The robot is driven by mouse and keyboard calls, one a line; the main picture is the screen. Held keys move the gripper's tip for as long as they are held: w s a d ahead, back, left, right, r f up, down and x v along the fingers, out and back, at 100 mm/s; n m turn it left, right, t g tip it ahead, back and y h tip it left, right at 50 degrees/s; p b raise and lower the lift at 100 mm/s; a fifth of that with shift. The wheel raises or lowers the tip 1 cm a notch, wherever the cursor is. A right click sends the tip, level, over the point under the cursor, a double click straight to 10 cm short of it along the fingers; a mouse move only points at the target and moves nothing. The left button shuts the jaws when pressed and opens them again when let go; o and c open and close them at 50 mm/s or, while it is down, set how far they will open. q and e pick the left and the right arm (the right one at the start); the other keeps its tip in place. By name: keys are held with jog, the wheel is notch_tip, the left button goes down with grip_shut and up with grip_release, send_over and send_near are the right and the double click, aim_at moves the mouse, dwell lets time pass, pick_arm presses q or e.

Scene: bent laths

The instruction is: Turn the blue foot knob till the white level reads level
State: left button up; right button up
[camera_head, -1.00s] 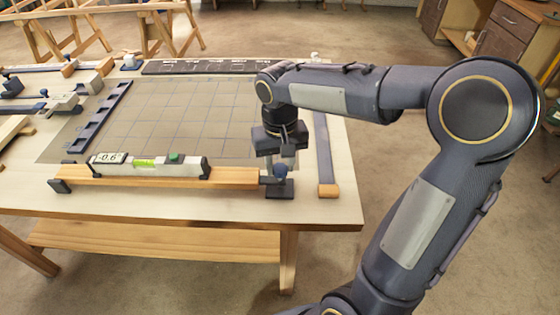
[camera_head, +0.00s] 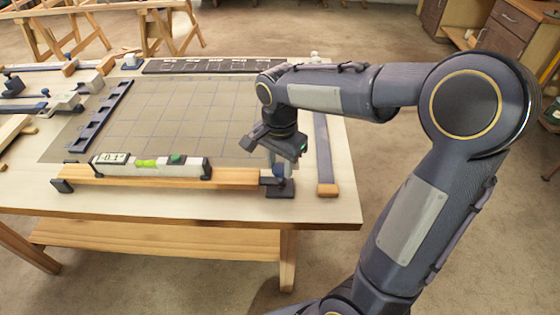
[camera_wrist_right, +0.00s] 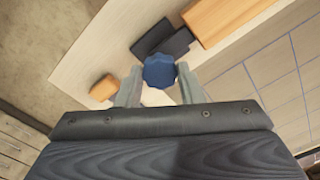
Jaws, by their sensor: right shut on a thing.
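The white level (camera_head: 150,165) lies along a wooden lath (camera_head: 170,181) near the table's front edge. Its display (camera_head: 112,158) seems to read -0.1, and its vial is yellow-green. The lath's right end rests in a dark foot (camera_head: 280,189). My right gripper (camera_head: 279,167) points down over that foot. In the right wrist view the blue foot knob (camera_wrist_right: 159,71) sits between the fingertips of my right gripper (camera_wrist_right: 160,88), which is shut on it. The fingers largely hide the knob in the head view. My left gripper is not in view.
A dark grid mat (camera_head: 190,110) covers the middle of the table (camera_head: 335,205). A dark bar with a wooden end (camera_head: 327,160) lies just right of the gripper. Clamps and laths (camera_head: 50,100) crowd the left side.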

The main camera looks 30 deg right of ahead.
aim_at(280, 168)
jog(key=shift+m, duration=0.8)
jog(key=o, duration=1)
notch_tip(280, 168, up, 8)
jog(key=shift+f+p, duration=0.1)
jog(key=shift+p, duration=0.35)
